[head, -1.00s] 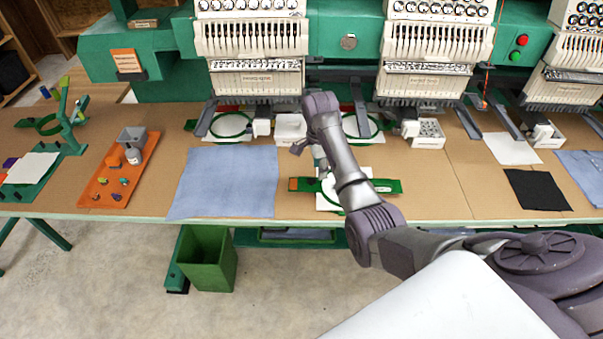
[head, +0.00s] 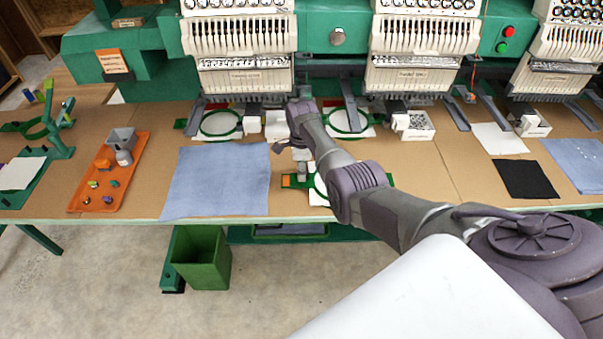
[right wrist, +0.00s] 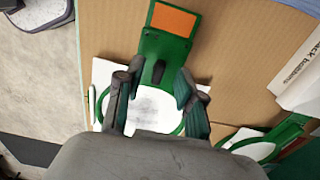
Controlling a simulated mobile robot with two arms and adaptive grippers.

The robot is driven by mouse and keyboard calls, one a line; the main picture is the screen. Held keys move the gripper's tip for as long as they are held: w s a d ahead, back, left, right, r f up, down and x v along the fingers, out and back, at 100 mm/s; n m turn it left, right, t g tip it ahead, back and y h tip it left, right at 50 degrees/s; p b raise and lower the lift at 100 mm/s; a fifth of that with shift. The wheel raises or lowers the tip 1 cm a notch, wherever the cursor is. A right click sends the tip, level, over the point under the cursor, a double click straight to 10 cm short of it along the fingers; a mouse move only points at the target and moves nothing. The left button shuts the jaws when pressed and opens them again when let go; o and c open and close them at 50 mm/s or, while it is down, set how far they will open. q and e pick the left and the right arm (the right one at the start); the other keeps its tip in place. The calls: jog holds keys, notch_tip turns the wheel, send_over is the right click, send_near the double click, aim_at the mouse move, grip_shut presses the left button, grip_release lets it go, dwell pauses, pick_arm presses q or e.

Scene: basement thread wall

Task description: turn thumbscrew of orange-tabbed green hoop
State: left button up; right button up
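The green hoop has an orange tab (head: 288,181) at its left end. It lies flat on the brown table with white cloth in its ring, partly hidden by my right arm in the head view. In the right wrist view the orange tab (right wrist: 172,20) is at the top and the ring is below it. A small dark thumbscrew (right wrist: 158,72) shows between tab and ring. My right gripper (right wrist: 157,79) is open, its fingers apart on either side of the thumbscrew; contact cannot be told. In the head view this gripper (head: 302,170) is small beside the tab. My left gripper is out of view.
A blue cloth (head: 217,180) lies left of the hoop. An orange tray (head: 110,176) with small parts is farther left. Embroidery heads (head: 240,65) stand behind, with other green hoops (head: 219,123) under them. A green bin (head: 203,258) stands below the table edge.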

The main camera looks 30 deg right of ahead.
jog(key=shift+f, duration=0.8)
grip_shut()
